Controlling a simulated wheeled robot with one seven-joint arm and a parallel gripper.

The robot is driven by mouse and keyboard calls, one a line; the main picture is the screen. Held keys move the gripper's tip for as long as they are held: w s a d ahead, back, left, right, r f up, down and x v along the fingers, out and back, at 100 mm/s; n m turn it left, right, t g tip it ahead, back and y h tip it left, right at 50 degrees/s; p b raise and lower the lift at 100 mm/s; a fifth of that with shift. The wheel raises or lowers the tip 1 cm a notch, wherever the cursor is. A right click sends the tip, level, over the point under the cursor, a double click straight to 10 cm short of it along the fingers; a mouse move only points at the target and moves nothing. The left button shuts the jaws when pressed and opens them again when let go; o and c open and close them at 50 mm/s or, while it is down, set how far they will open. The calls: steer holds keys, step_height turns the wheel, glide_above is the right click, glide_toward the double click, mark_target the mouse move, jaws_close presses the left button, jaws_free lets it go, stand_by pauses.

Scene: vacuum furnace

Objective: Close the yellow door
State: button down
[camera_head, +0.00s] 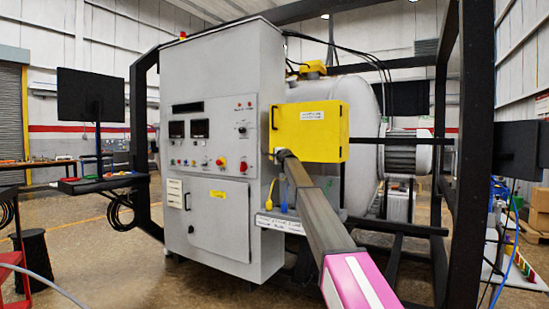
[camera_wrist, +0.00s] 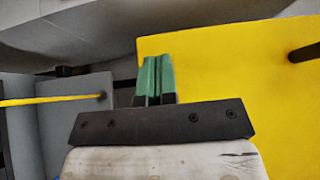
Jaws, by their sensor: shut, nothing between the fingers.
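The yellow door (camera_head: 322,135) is a flat panel on the front of a yellow box, to the right of the grey control cabinet. It has a black handle (camera_head: 275,117) at its left edge and a white label near the top. I cannot tell whether it stands slightly ajar. In the wrist view the yellow panel (camera_wrist: 235,75) fills the right side, with a black handle (camera_wrist: 304,53) at the far right. My gripper (camera_wrist: 154,62) has its green fingers shut and empty, in front of the panel's left edge. I cannot tell whether they touch it.
The grey control cabinet (camera_head: 222,110) stands left of the yellow box. A round furnace tank (camera_head: 362,110) is behind it. Black frame posts (camera_head: 470,150) stand at the right. A yellow cable (camera_wrist: 50,99) runs at the left of the wrist view.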

steer(key=s+a, duration=0.5)
steer(key=s, duration=0.5)
steer(key=s+d+f+n+g+h, duration=0.1)
steer(key=s+d+f+n+g, duration=0.3)
steer(key=s+f, duration=0.8)
steer(key=s+d+f+n+g+h, duration=0.1)
steer(key=s+d+f, duration=0.6)
steer(key=f, duration=1)
steer(key=s+d+f+n+g+h, duration=0.25)
steer(key=s+d+f, duration=0.25)
steer(key=s+f, duration=0.7)
steer(key=s+d+f+n+g+h, duration=0.1)
steer(key=s+d+f+g, duration=0.2)
steer(key=s, duration=0.9)
steer(key=s+d+f+n+g+h, duration=0.1)
steer(key=s+d+f, duration=0.5)
steer(key=s+f, duration=0.6)
steer(key=s+d+f+n+g+h, duration=0.1)
steer(key=s+d+f+n+g, duration=0.2)
steer(key=s+f, duration=0.5)
steer(key=s+d+g, duration=0.1)
steer(key=s+d, duration=0.1)
steer(key=s, duration=0.2)
steer(key=shift+s+d+g, duration=0.25)
steer(key=shift+d+g, duration=0.05)
steer(key=shift+g, duration=0.05)
